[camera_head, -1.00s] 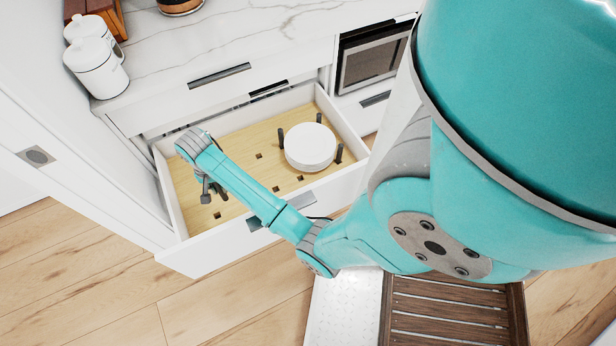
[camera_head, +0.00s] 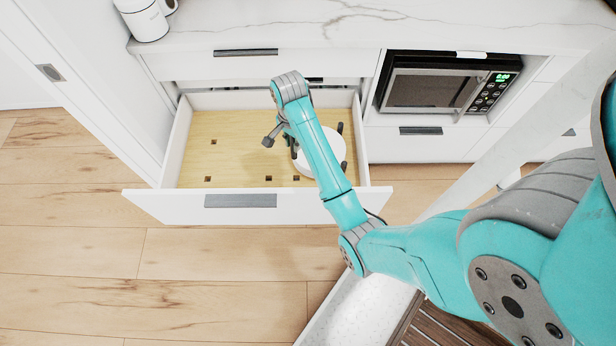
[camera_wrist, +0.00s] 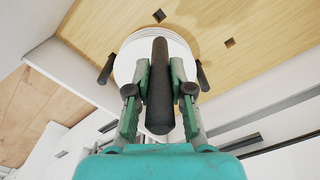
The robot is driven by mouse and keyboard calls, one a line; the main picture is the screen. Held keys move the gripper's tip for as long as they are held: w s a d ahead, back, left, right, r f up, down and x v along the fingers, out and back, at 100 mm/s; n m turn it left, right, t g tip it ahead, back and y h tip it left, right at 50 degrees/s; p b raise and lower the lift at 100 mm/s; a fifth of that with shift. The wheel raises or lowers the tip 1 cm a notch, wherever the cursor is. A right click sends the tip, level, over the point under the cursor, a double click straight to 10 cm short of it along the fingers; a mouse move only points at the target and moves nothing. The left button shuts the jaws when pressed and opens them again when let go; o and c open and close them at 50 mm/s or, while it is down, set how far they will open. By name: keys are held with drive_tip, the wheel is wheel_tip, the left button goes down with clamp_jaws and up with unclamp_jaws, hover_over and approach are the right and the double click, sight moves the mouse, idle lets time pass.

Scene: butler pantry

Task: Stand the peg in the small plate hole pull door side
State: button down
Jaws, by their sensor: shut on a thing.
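My gripper (camera_wrist: 160,75) is shut on a dark cylindrical peg (camera_wrist: 159,98), with one green finger on each side of it in the wrist view. The white plate stack (camera_wrist: 128,62) lies behind the held peg in that view. The plates (camera_head: 331,143) also show in the head view, partly hidden by my arm. A standing peg (camera_wrist: 106,70) and another standing peg (camera_wrist: 203,76) flank the stack. The wooden pegboard (camera_head: 235,150) lines the open drawer. Square holes show, one at the left (camera_head: 207,179) and one nearer the middle (camera_head: 268,178).
The drawer front (camera_head: 160,204) and its side walls bound the pegboard. The countertop (camera_head: 290,25) overhangs behind, with a white canister (camera_head: 145,22) on it. A microwave (camera_head: 425,88) is at the right. The left of the pegboard is clear.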

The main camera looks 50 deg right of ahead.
wheel_tip(320, 180, down, 18)
drive_tip(key=shift+r, duration=0.15)
idle(0.4)
drive_tip(key=c, duration=1)
unclamp_jaws()
drive_tip(key=shift+c, duration=0.2)
wheel_tip(320, 180, up, 12)
drive_tip(key=shift+r, duration=0.1)
